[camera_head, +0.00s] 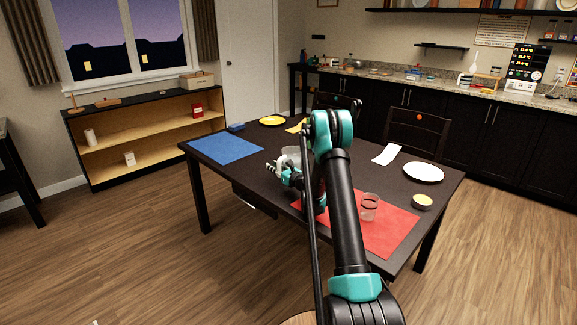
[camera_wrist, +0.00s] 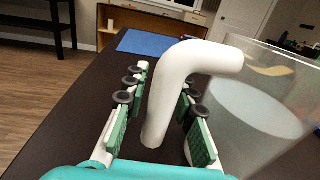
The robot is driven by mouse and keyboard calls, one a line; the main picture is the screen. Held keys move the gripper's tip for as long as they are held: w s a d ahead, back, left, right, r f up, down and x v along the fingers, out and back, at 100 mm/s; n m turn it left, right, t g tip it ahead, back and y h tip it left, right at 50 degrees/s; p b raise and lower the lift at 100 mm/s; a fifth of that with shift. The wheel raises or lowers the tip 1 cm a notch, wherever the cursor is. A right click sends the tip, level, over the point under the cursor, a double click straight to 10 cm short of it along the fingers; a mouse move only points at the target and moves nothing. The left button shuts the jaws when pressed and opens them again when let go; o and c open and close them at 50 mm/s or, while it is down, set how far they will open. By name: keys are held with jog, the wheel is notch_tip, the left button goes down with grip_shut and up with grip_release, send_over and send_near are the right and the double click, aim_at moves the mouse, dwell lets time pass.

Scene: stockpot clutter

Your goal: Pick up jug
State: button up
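The jug is a clear, see-through vessel (camera_wrist: 262,110) with a thick white bent handle (camera_wrist: 195,60), and something pale shows inside it. In the wrist view the handle stands between my two fingers, with the jug's body to the right. My gripper (camera_wrist: 158,110) is open around the handle, with a gap on the left side; on the right I cannot tell whether the finger touches. In the head view the jug (camera_head: 291,153) is on the dark table, partly hidden behind my gripper (camera_head: 276,171) and arm.
The dark table (camera_head: 258,145) holds a blue mat (camera_head: 225,148), a red mat (camera_head: 385,232) with a clear glass (camera_head: 370,207), a small bowl (camera_head: 422,201), a white plate (camera_head: 423,172), a white napkin (camera_head: 387,154) and a yellow plate (camera_head: 272,120). Chairs stand at the far side.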

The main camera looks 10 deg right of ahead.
grip_shut()
jog(key=shift+r, duration=0.2)
dwell(0.4)
